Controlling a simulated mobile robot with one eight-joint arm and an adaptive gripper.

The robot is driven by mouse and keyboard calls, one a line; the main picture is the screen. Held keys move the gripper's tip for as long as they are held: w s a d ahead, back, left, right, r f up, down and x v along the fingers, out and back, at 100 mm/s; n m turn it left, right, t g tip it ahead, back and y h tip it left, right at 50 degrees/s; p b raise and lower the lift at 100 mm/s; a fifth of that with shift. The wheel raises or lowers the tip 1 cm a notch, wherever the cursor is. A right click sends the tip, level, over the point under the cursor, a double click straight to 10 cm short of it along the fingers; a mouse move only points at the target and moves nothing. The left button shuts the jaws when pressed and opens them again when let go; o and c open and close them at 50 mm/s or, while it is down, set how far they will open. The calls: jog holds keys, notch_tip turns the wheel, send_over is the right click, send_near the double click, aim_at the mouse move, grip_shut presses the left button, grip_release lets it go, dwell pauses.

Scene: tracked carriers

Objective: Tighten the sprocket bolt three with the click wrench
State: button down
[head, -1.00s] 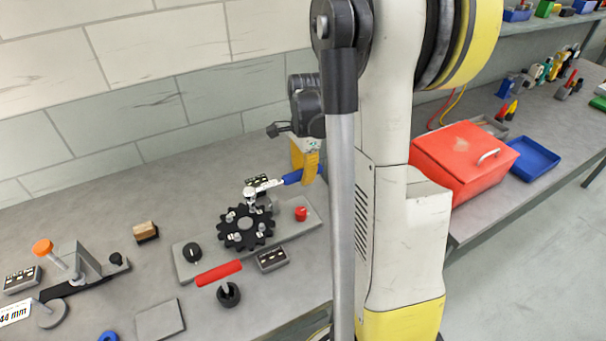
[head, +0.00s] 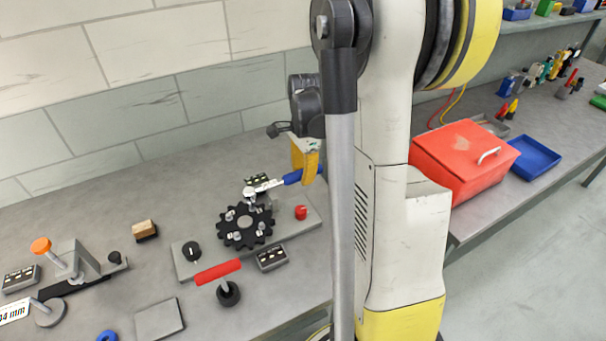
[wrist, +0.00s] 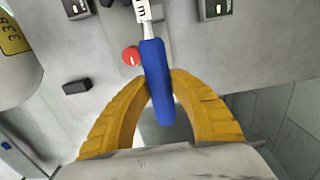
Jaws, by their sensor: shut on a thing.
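The click wrench has a blue handle and a silver shaft. In the wrist view my gripper (wrist: 160,82) is shut on the blue handle (wrist: 156,70) with its two yellow fingers. In the head view the click wrench (head: 262,187) reaches left from my gripper (head: 318,165), and its silver head is at the far side of the black sprocket (head: 245,243), over one of the bolts. The sprocket lies on a grey plate and carries several bolts (head: 236,236). I cannot tell which is bolt three, nor whether the head is seated. Much of my gripper is hidden by my arm.
A red knob (head: 301,212) and a black knob (head: 190,250) sit on the plate's ends. A red-handled tool (head: 217,272) stands in front. A clamp fixture (head: 72,262) is at left. A red box (head: 463,160) and blue tray (head: 534,158) are right.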

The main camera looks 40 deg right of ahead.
jog(key=shift+f, duration=0.2)
dwell(0.5)
jog(key=shift+f+b, duration=0.25)
jog(key=shift+b, duration=0.15)
jog(key=shift+f, duration=0.2)
dwell(0.6)
jog(key=shift+f+b, duration=0.25)
jog(key=shift+b, duration=0.15)
dwell(0.4)
jog(key=c, duration=1.9)
grip_release()
jog(key=shift+c, duration=0.2)
grip_shut()
jog(key=shift+s, duration=0.15)
